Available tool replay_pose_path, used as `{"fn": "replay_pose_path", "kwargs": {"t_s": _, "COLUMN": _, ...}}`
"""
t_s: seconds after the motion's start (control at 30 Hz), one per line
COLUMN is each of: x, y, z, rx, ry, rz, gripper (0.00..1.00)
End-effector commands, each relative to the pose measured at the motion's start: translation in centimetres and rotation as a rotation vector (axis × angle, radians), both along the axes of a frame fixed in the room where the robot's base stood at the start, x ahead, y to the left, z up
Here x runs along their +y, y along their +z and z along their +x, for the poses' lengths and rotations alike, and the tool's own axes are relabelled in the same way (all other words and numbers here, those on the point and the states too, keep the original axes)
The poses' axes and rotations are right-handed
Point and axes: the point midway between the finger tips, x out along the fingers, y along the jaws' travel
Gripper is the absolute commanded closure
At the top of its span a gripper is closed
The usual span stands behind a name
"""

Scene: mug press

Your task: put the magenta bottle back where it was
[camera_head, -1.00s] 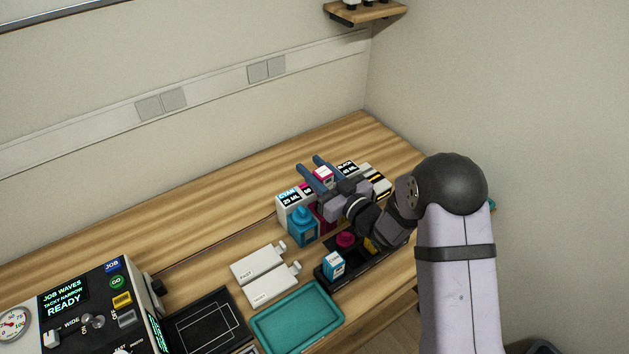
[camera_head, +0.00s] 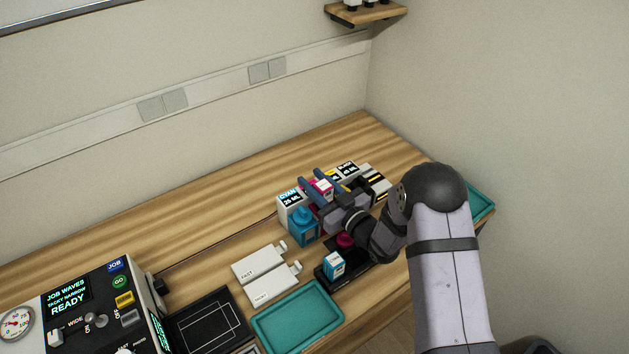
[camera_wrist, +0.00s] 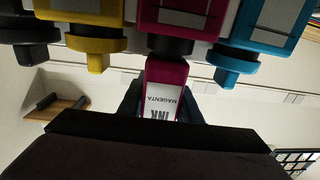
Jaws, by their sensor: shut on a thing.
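The magenta bottle (camera_head: 322,187) is between the blue fingers of my gripper (camera_head: 314,182), which is shut on it. In the wrist view the held bottle (camera_wrist: 165,90) shows its "INK MAGENTA" label. It lines up with the black neck of a larger magenta tank (camera_wrist: 188,15); I cannot tell whether they touch. A black rack (camera_head: 322,281) stands in front, with a cyan-labelled bottle (camera_head: 335,264) in its near end. A round magenta cap (camera_head: 345,239) shows behind that bottle. My arm hides the rack's far part.
A cyan tank (camera_head: 303,227) stands left of my gripper; it and a yellow tank (camera_wrist: 92,30) flank the magenta tank in the wrist view. Two white flat pieces (camera_head: 259,263) and a teal tray (camera_head: 262,326) lie in front. Another teal tray (camera_head: 482,201) is at the right.

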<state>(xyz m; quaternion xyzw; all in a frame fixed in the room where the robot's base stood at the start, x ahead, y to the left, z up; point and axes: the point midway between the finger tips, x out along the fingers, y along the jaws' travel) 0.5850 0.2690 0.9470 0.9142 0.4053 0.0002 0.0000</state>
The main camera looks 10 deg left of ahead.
Motion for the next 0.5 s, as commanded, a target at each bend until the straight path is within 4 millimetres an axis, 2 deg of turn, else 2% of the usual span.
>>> {"fn": "replay_pose_path", "kwargs": {"t_s": 0.2, "x": 0.01, "y": -0.54, "z": 0.01, "rx": -0.001, "ry": 0.000, "rz": 0.001, "gripper": 0.99}}
{"fn": "replay_pose_path", "kwargs": {"t_s": 0.23, "x": 0.01, "y": -0.43, "z": -0.01, "rx": 0.000, "ry": 0.000, "rz": 0.000, "gripper": 0.62}}
{"fn": "replay_pose_path", "kwargs": {"t_s": 0.3, "x": 0.00, "y": -0.41, "z": -0.01, "rx": 0.001, "ry": 0.000, "rz": -0.001, "gripper": 0.50}}
{"fn": "replay_pose_path", "kwargs": {"t_s": 0.5, "x": 0.00, "y": -0.40, "z": -0.01, "rx": 0.001, "ry": 0.000, "rz": -0.001, "gripper": 0.50}}
